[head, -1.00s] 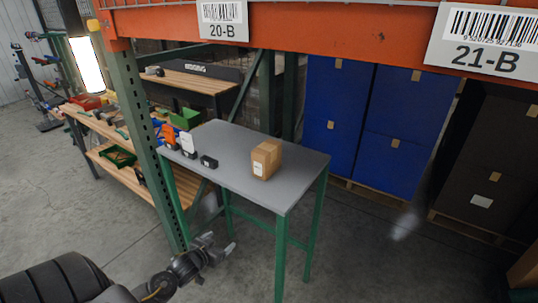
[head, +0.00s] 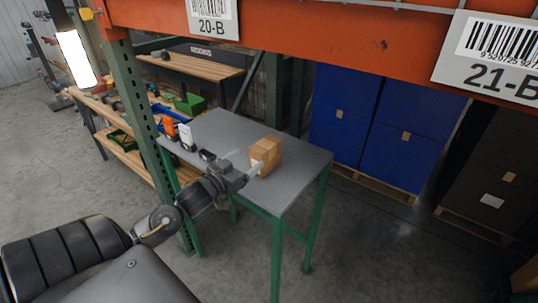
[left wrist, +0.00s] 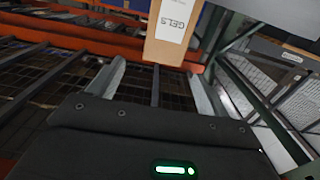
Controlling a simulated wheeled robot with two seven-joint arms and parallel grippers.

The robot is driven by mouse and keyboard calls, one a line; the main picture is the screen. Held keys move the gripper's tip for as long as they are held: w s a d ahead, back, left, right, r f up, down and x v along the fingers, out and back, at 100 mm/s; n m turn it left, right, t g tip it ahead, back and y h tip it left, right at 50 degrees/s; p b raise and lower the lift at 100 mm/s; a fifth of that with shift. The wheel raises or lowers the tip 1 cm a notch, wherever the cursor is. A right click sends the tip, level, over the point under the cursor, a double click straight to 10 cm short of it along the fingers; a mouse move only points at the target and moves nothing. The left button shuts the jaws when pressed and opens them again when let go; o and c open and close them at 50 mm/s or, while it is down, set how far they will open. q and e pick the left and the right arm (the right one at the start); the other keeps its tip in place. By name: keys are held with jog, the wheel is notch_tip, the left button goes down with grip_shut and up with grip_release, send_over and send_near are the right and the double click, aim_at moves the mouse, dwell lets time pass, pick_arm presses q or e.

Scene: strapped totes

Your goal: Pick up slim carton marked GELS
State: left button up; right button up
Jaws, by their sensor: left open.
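The slim carton marked GELS (head: 268,149) is a brown cardboard box standing upright on the grey table (head: 222,122), near its right side. Its white label reading GELS faces the left wrist view, where the carton (left wrist: 164,48) shows at the top, a little right of centre. My left gripper (head: 243,163) is open, just in front of the carton in the head view. In the left wrist view its two fingers (left wrist: 155,82) are spread and empty, with the carton beyond the tips. Whether a finger touches the carton cannot be told. My right gripper is out of view.
An orange item (head: 186,136), a white item and a small black box (head: 207,155) stand at the table's left edge. A green rack post (head: 143,110) rises left of the table, and an orange beam (head: 330,30) crosses above. Blue boxes (head: 395,155) stand behind.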

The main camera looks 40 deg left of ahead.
aim_at(263, 146)
pick_arm(q)
jog(key=w, duration=0.2)
jog(key=shift+w+a+r+p, duration=0.1)
jog(key=shift+w+a+p, duration=0.2)
jog(key=shift+a, duration=0.05)
jog(key=shift+w+f, duration=0.25)
jog(key=shift+w, duration=0.65)
jog(key=shift+r, duration=0.15)
jog(key=w+p, duration=0.2)
jog(key=w, duration=0.2)
jog(key=shift+w+r+p, duration=0.1)
jog(key=shift+w+p, duration=0.2)
jog(key=shift+w, duration=0.05)
jog(key=shift+w+d, duration=0.1)
jog(key=shift+w, duration=0.1)
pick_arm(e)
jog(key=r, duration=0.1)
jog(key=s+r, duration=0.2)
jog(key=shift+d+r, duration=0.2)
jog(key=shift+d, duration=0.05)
pick_arm(q)
jog(key=shift+s, duration=0.1)
jog(key=c, duration=1.3)
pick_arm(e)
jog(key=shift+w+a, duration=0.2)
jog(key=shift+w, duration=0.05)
